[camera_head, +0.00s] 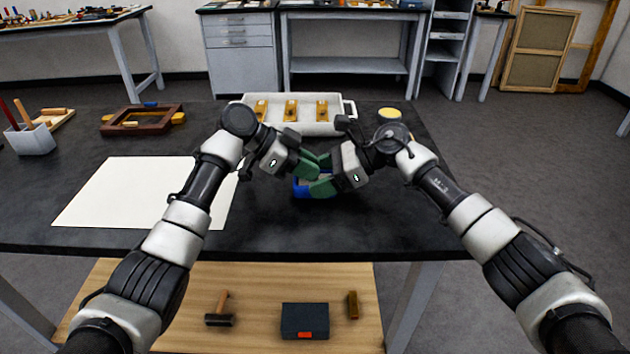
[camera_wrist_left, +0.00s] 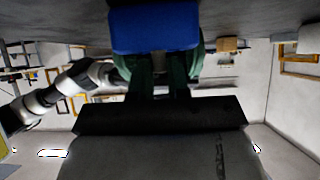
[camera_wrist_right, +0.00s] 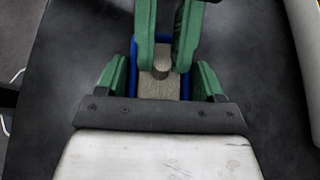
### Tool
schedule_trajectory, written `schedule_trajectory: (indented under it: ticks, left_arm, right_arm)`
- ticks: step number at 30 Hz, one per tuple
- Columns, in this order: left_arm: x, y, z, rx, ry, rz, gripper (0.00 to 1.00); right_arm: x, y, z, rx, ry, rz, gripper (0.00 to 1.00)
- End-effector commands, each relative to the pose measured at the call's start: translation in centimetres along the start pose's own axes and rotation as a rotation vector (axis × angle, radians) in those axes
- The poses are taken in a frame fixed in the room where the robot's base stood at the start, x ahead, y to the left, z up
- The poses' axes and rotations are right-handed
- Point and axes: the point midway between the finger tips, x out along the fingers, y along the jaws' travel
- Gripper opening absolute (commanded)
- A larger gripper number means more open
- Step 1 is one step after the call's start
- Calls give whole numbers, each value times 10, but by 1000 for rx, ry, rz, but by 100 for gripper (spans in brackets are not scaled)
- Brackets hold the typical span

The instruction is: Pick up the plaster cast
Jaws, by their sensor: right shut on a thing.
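The plaster cast (camera_wrist_right: 158,84) looks like a grey-beige block with a small round knob, seated inside a blue mould (camera_wrist_right: 186,84) in the right wrist view. The mould (camera_head: 300,190) stands on the dark table in the head view, partly hidden by my fingers. It also shows in the left wrist view (camera_wrist_left: 155,30). My right gripper (camera_head: 322,188) is shut on the mould, one green finger at each side. My left gripper (camera_head: 318,164) has its fingers apart, with their tips at either side of the knob. I cannot tell whether they touch it.
A white tray (camera_head: 346,128) with several brass-coloured pieces stands behind the grippers. A yellow disc (camera_head: 389,113) lies right of it. A white sheet (camera_head: 130,190) and a brown frame (camera_head: 142,118) lie to the left. A lower shelf (camera_head: 255,290) holds a hammer and a dark box.

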Motion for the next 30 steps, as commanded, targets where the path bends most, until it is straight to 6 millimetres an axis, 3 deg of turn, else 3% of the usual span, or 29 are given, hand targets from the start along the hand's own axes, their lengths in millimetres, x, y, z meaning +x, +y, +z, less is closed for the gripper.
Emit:
schedule_trajectory:
  ticks: [2, 14, 30]
  left_arm:
    - [0, 0, 0, 0, 0, 0, 0]
    - [-3, 0, -3, 2, 1, -1, 0]
    - [-54, 0, -78, 2, 1, -2, 0]
  right_arm:
    - [0, 0, -1, 1, 1, 1, 55]
    - [0, 0, -1, 1, 1, 1, 55]
    - [1, 0, -1, 1, 1, 1, 55]
